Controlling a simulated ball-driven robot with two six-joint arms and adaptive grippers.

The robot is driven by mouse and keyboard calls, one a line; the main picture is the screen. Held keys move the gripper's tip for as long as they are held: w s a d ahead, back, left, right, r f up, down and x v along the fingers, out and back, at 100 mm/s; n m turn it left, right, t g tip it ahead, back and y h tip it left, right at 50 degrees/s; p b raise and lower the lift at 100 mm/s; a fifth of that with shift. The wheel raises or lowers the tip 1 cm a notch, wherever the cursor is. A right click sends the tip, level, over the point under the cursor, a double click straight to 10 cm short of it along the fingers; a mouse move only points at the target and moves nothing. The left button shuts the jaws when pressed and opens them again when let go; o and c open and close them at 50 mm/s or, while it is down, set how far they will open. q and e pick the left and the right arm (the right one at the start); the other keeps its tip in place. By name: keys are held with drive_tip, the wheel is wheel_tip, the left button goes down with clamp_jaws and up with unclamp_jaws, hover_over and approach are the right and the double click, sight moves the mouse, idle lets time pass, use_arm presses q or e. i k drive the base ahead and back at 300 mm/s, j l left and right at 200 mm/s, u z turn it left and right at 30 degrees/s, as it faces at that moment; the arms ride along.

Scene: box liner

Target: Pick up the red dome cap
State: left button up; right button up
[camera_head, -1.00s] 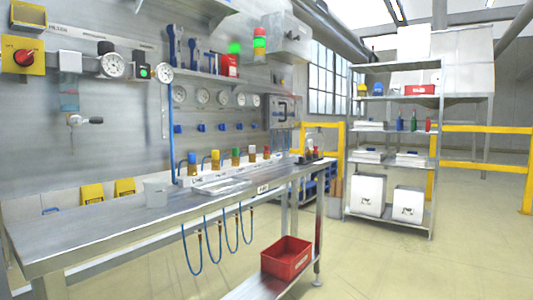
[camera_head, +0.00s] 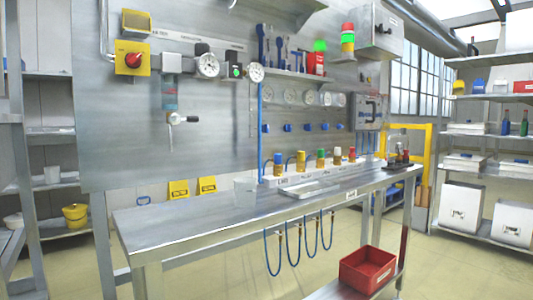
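A row of several small fittings with coloured caps stands on a white strip (camera_head: 320,174) at the back of the metal workbench (camera_head: 190,222). I make out a blue cap (camera_head: 277,158), a yellow cap (camera_head: 300,155) and a green cap (camera_head: 321,153). At the right end of the row is a small cap (camera_head: 352,150) that looks reddish, but it is too small to tell its shape or whether it is the red dome cap. Neither of my grippers is in view.
A clear cup (camera_head: 245,191) and a shallow tray (camera_head: 308,187) stand on the bench. Shelving stands at left and right. The bench's left part and the floor in front are clear.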

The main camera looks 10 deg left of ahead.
sight(352, 149)
drive_tip(key=i+l+u, duration=0.4)
drive_tip(key=u, duration=0.2)
drive_tip(key=i+l+u, duration=0.15)
drive_tip(key=l+u, duration=0.15)
drive_tip(key=i+l+u, duration=0.1)
drive_tip(key=l+u, duration=0.2)
drive_tip(key=l, duration=0.15)
drive_tip(key=l+u, duration=0.3)
drive_tip(key=i+l+u, duration=0.1)
drive_tip(key=l+u, duration=0.2)
drive_tip(key=l, duration=0.2)
